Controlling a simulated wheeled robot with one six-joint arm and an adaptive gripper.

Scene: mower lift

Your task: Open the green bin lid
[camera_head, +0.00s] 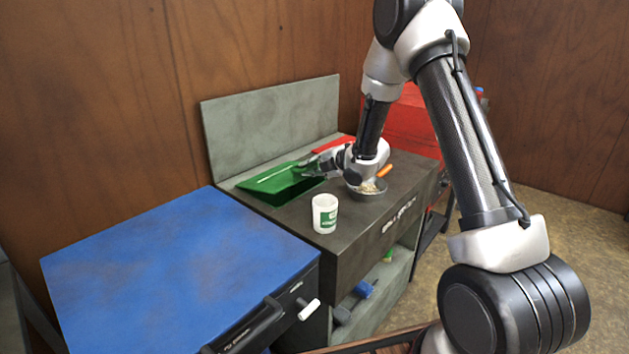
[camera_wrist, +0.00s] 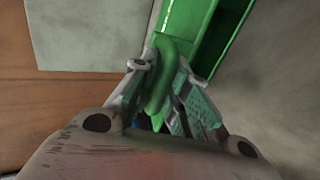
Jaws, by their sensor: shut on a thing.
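The green bin lid (camera_head: 270,178) is on the dark counter, tilted up over the green bin (camera_head: 290,194), with a dark gap showing beneath it. My gripper (camera_head: 312,168) is at the right side of the lid. In the wrist view, my gripper (camera_wrist: 168,85) is shut on a green handle (camera_wrist: 162,75), which sits between its fingers. Green walls of the bin or lid (camera_wrist: 205,35) show beyond the fingertips. The exact contact is partly hidden by the fingers.
A white cup with a green label (camera_head: 325,213) stands in front of the bin. A metal bowl (camera_head: 368,188) with an orange-handled tool is under my wrist. A red lid (camera_head: 334,144) lies behind. A blue-topped cabinet (camera_head: 180,270) stands left, and a grey panel (camera_head: 272,125) rises behind.

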